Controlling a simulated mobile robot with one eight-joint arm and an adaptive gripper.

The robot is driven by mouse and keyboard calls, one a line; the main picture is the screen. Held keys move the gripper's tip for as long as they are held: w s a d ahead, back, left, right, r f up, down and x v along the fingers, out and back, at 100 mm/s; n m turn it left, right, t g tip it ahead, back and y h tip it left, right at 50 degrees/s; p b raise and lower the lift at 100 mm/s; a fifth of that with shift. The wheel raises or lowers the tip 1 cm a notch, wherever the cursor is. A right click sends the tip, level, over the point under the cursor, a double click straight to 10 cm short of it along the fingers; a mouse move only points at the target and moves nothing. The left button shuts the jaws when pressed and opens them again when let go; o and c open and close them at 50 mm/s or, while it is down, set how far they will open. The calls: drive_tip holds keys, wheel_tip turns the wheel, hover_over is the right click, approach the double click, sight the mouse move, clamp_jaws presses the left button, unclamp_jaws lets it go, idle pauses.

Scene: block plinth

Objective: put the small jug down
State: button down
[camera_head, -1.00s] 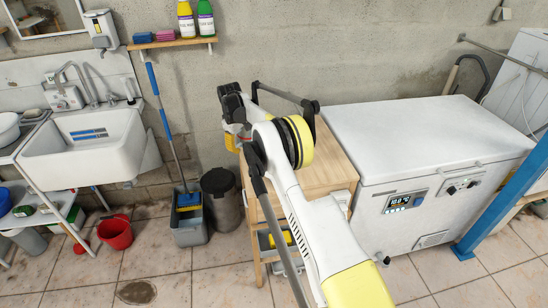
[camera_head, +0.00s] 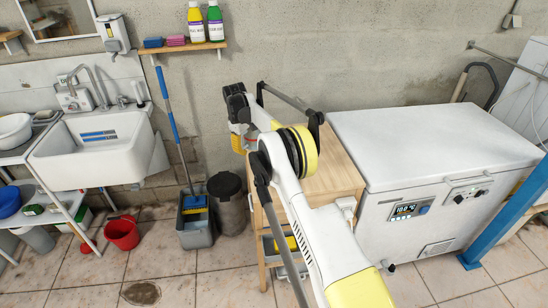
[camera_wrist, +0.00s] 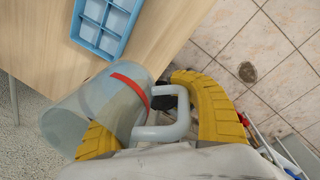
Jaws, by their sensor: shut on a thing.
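The small jug (camera_wrist: 78,118) is see-through grey, with a red band and a grey handle (camera_wrist: 168,130). In the wrist view it lies tilted across the picture, in front of the edge of the wooden top (camera_wrist: 35,40). My gripper (camera_wrist: 145,108) has yellow ribbed fingers, one on each side of the handle, and is shut on the jug. The left finger is partly behind the jug. In the head view my gripper (camera_head: 238,135) is over the left side of the wooden top (camera_head: 335,178), and my arm hides most of the jug.
A blue compartment tray (camera_wrist: 105,25) lies on the wooden top. A white chest freezer (camera_head: 430,145) stands to the right. A dark bin (camera_head: 226,205), a grey mop bucket (camera_head: 195,225) and a red bucket (camera_head: 122,233) stand on the floor at the left.

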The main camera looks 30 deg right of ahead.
drive_tip(key=shift+s+a, duration=0.1)
drive_tip(key=shift+s+a+r, duration=0.15)
drive_tip(key=shift+s+a, duration=0.05)
drive_tip(key=s+a+r+m, duration=0.1)
drive_tip(key=s+a+m, duration=0.2)
drive_tip(key=s, duration=1.4)
drive_tip(key=s+a+r+m, duration=0.2)
drive_tip(key=s+a, duration=0.5)
drive_tip(key=s, duration=1)
drive_tip(key=shift+s+a+r+m+g, duration=0.15)
drive_tip(key=shift+r+m+g, duration=0.05)
drive_tip(key=shift+m+g, duration=0.2)
